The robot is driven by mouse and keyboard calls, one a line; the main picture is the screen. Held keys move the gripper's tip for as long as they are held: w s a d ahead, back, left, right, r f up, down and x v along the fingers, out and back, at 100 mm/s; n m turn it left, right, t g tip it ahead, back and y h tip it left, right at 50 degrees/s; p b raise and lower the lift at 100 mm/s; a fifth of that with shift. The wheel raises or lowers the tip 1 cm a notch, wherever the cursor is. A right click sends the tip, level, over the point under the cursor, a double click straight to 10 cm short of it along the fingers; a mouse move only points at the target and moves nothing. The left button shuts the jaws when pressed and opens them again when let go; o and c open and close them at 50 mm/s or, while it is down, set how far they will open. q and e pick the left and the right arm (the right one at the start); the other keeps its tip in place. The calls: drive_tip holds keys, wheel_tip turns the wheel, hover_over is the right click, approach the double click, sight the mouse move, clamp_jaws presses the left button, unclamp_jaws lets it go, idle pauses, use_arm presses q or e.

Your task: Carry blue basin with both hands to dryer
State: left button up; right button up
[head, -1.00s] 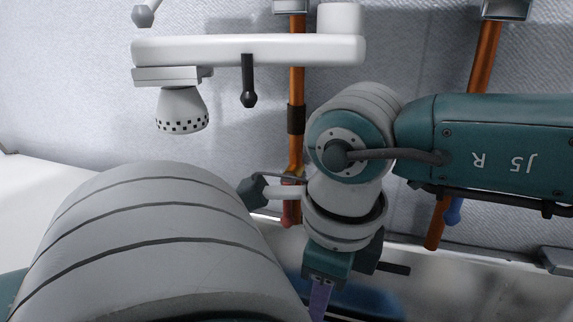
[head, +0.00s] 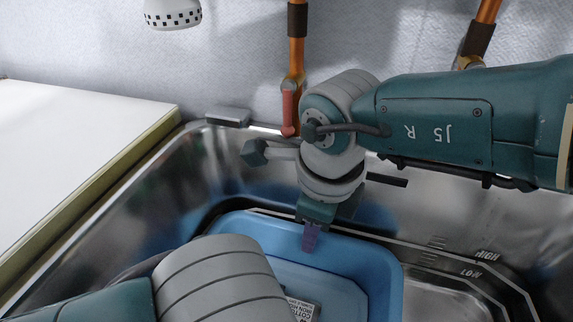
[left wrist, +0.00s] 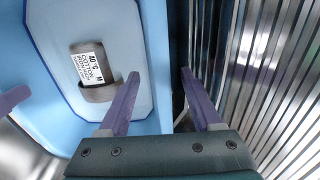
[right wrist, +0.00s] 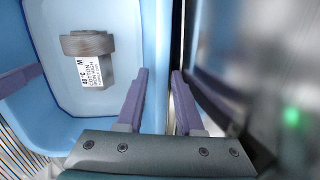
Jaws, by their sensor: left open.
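The blue basin (head: 345,250) sits inside the metal tub, with its near part hidden behind my left arm. A grey folded item with a white label (right wrist: 90,72) lies in it; the label also shows in the left wrist view (left wrist: 92,62). My right gripper (head: 310,238) is at the basin's far rim. In the right wrist view its fingers (right wrist: 160,82) are close together, one on each side of the rim. My left gripper (left wrist: 162,85) is open, with its fingers astride the opposite rim. It is hidden in the head view. I cannot make out a dryer.
The steel tub wall (head: 440,215) surrounds the basin closely. A white flat top (head: 80,135) lies to the left of the tub. Copper pipes (head: 297,55) run down the wall behind, and a shower head (head: 172,12) hangs at the upper left.

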use_arm(q)
drive_tip(key=shift+f, duration=0.1)
use_arm(e)
drive_tip(key=shift+f, duration=0.1)
use_arm(q)
drive_tip(key=c, duration=0.6)
use_arm(e)
drive_tip(key=c, duration=0.6)
use_arm(q)
clamp_jaws()
use_arm(e)
clamp_jaws()
